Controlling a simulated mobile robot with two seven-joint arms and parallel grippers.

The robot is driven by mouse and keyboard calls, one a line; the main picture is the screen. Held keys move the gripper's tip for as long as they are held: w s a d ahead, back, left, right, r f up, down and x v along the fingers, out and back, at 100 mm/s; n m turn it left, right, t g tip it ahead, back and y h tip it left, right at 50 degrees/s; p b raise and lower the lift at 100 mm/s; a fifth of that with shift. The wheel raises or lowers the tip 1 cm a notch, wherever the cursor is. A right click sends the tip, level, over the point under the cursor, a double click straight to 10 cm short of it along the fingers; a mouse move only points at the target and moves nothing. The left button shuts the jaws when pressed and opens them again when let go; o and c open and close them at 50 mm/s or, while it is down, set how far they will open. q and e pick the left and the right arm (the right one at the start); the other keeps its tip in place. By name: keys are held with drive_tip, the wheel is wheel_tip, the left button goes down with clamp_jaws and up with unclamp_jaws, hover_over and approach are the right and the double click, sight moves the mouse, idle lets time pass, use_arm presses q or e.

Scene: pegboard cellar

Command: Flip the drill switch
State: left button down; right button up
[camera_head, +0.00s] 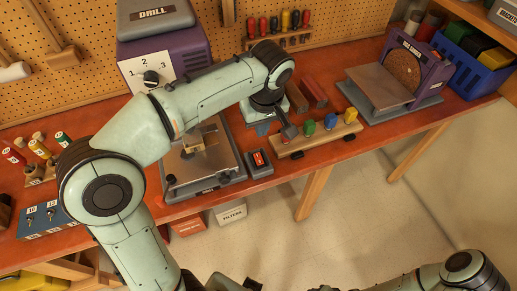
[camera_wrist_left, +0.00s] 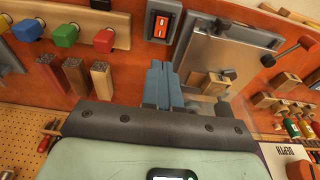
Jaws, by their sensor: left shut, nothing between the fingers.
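The drill switch (camera_head: 258,161) is a red rocker in a dark box at the front of the bench, at the right side of the drill's grey base plate (camera_head: 228,180). It shows at the top of the left wrist view (camera_wrist_left: 161,24). My left gripper (camera_head: 264,129) is shut and empty. Its blue-grey fingertips (camera_wrist_left: 158,68) point toward the switch and look apart from it. The purple drill housing (camera_head: 165,50), with a numbered dial, stands behind my left arm, which hides part of the drill. My right arm shows at the lower right, its gripper out of view.
A wooden board with coloured pegs (camera_head: 318,138) lies right of the switch. Dark red and brown blocks (camera_head: 312,92) lie behind it. A disc sander (camera_head: 405,80) and a blue crate (camera_head: 480,66) stand farther right. Numbered tools and a blue switch box (camera_head: 48,218) are at left.

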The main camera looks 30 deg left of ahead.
sight(257, 155)
use_arm(q)
drive_tip(key=f, duration=0.4)
drive_tip(key=w+a+f, duration=0.1)
drive_tip(key=f, duration=0.4)
drive_tip(key=a+f+b, duration=0.1)
drive_tip(key=f, duration=0.3)
drive_tip(key=shift+w+f, duration=0.4)
use_arm(e)
drive_tip(key=shift+s+f, duration=0.45)
drive_tip(key=shift+f, duration=0.3)
use_arm(q)
drive_tip(key=shift+f, duration=0.1)
use_arm(e)
drive_tip(key=shift+s+f, duration=0.1)
